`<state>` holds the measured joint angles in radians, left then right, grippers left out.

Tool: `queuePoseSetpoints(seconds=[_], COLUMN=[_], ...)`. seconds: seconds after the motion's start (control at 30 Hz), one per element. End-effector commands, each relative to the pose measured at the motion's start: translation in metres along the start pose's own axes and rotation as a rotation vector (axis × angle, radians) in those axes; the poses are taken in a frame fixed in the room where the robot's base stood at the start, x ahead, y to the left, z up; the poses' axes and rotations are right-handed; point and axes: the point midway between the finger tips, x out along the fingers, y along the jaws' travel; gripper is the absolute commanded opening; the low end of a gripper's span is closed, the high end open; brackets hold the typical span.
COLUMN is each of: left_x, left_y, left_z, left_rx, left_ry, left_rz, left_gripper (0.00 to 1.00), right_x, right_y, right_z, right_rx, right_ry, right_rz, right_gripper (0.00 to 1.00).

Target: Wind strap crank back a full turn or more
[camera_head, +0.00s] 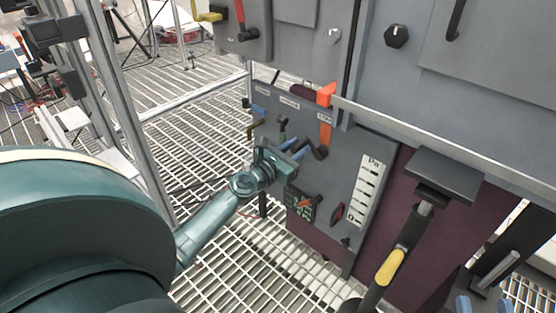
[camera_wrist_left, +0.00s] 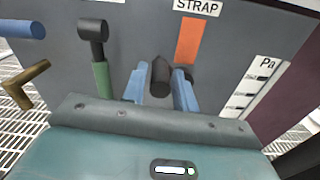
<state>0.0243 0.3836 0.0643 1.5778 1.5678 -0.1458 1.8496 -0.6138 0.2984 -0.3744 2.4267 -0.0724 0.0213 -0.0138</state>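The strap crank is a black crank with a round handle (camera_wrist_left: 160,76), under the STRAP label (camera_wrist_left: 198,6) and the orange strap (camera_wrist_left: 188,40). My left gripper (camera_wrist_left: 160,92) has one blue finger on each side of the handle in the left wrist view. Whether both fingers press on it is not clear. The crank's hub sits partly hidden behind the right finger. In the head view my left gripper (camera_head: 293,151) reaches the crank (camera_head: 319,152) on the grey panel, below the orange strap (camera_head: 325,133).
A green-stemmed black lever (camera_wrist_left: 93,45), a brass handle (camera_wrist_left: 27,84) and a blue handle (camera_wrist_left: 22,28) stick out left of the crank. The Pa scale (camera_head: 368,185) is to its right. A black lever with a yellow grip (camera_head: 390,267) stands nearer. Grating floor lies left.

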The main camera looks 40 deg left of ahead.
Motion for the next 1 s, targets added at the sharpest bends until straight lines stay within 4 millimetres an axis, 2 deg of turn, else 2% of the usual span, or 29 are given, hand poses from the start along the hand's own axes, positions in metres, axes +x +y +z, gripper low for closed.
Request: queuePoseSetpoints(seconds=[0.1,0.3,0.5,0.7,1.0], left_x=[-0.028,-0.071,-0.100,-0.109,-0.108], left_y=[-0.001,-0.001,0.000,0.000,0.000], left_z=[-0.001,-0.002,-0.002,0.000,0.000], left_rx=[-0.002,-0.002,-0.003,0.000,-0.001], left_ry=[0.004,0.003,0.002,0.000,0.000], left_rz=[-0.001,0.001,0.001,0.000,0.001], left_gripper=[0.29,0.29,0.29,0.29,0.29], right_x=[0.000,-0.001,-0.001,-0.001,-0.001], right_y=[0.001,0.001,0.000,0.001,0.000], right_z=[-0.001,0.003,0.004,-0.001,-0.003], right_rx=[-0.006,-0.006,0.003,0.008,0.010], right_ry=[-0.001,-0.003,-0.003,0.008,0.011], right_rz=[0.001,0.001,0.002,0.002,0.001], right_gripper=[0.36,0.36,0.36,0.36,0.36])
